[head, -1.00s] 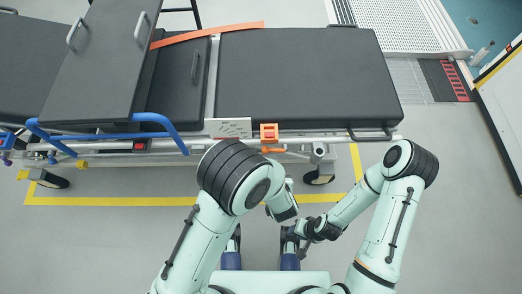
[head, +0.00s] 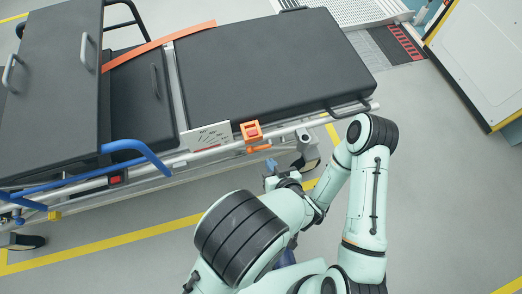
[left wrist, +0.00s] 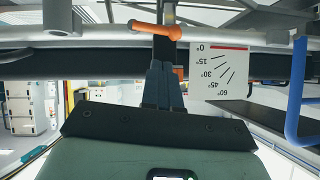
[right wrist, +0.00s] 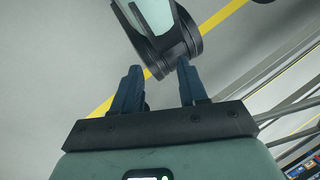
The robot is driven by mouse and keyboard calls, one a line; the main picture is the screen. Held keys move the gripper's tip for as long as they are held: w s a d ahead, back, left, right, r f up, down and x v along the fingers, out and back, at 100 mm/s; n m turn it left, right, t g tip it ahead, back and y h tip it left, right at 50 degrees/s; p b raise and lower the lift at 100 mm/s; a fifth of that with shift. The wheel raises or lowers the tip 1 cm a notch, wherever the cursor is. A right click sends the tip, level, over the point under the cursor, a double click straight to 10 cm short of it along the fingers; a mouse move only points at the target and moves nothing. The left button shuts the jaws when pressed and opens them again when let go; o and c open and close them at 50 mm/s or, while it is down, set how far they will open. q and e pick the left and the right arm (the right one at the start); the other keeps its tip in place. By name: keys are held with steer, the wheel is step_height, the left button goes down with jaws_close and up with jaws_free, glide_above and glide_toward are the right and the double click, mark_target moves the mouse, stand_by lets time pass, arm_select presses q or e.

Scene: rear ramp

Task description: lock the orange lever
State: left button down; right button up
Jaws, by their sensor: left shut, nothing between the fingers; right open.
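The orange lever (head: 259,149) sticks out at the stretcher's near side rail, just below an orange bracket (head: 251,131). In the left wrist view the orange lever (left wrist: 155,29) lies roughly level across a dark post, beside the angle plate. My left gripper (head: 271,165) is just below and slightly right of the lever in the head view. Its blue fingers (left wrist: 165,68) are together and empty, pointing at the lever with a small gap seeming to remain. My right gripper (right wrist: 157,70) is open; part of my own arm shows beyond its fingers. In the head view my left arm mostly hides it.
A white angle plate (head: 206,138) with marks from 0 to 60 degrees is fixed left of the lever. The side rail (head: 315,122), a blue bar (head: 130,146) and a caster (head: 306,160) are close by. Open floor lies to the right.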

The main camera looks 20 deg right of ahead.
mark_target(260, 147)
arm_select(q)
steer(key=b+x, duration=0.3)
steer(key=x, duration=0.7)
arm_select(e)
steer(key=w+d+f+t, duration=0.1)
steer(key=w+d+f, duration=0.1)
steer(key=w+f, duration=0.2)
steer(key=shift+w+d+t+h, duration=0.3)
steer(key=shift+w+h, duration=0.1)
steer(key=shift+w, duration=0.25)
arm_select(q)
steer(key=shift+f, duration=0.1)
arm_select(e)
steer(key=shift+f, duration=0.1)
